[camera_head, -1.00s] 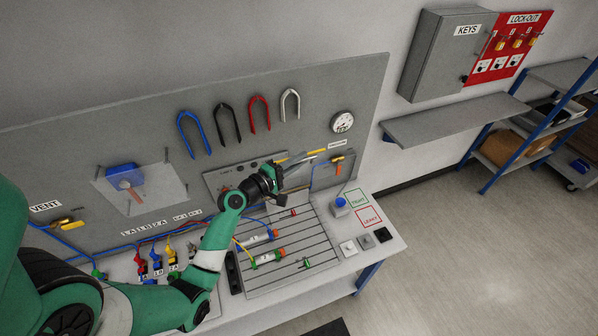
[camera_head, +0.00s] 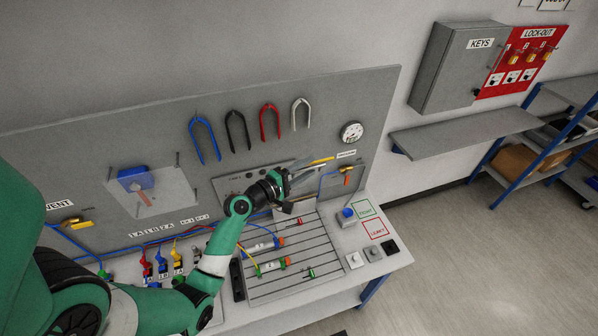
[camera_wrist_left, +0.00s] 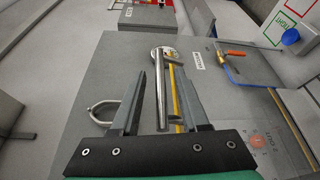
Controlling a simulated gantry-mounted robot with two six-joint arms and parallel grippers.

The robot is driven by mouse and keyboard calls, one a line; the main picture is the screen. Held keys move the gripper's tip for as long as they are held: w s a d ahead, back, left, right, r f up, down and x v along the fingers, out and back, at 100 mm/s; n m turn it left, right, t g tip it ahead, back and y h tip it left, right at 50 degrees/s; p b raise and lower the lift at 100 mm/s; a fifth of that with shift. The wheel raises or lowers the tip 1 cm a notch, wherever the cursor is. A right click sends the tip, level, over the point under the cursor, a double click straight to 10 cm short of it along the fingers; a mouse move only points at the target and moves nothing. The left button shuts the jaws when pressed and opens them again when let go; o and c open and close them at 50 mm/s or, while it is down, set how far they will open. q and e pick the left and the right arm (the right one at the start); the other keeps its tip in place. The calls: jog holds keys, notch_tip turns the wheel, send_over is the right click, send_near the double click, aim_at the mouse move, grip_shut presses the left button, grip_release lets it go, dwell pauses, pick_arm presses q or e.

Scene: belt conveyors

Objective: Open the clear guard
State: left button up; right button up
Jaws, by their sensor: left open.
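My left gripper (camera_head: 296,172) is open in front of the centre of the grey board. In the left wrist view its fingers (camera_wrist_left: 162,100) stand on either side of a shiny metal bar (camera_wrist_left: 158,85), with a yellow strip (camera_wrist_left: 175,95) just behind it. Contact with the bar cannot be told. In the head view the yellow strip (camera_head: 321,161) shows past the fingers, above a grey panel (camera_head: 228,184). A clear sheet (camera_head: 180,190) on pins covers a blue part and an orange lever at the board's left. I cannot tell which clear piece the bar belongs to.
Several U-shaped tools (camera_head: 238,130) and a gauge (camera_head: 351,132) are on the board above. An orange-handled valve (camera_head: 347,175) is to the right. The slotted bench plate (camera_head: 290,285) holds small cylinders (camera_head: 268,268). A shelf (camera_head: 465,132) is beyond.

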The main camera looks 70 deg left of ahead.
pick_arm(q)
jog(key=b+v, duration=0.1)
jog(key=v, duration=0.9)
jog(key=shift+s+f, duration=0.1)
jog(key=shift+s, duration=0.1)
jog(key=shift+s+d, duration=0.2)
jog(key=shift+s, duration=0.25)
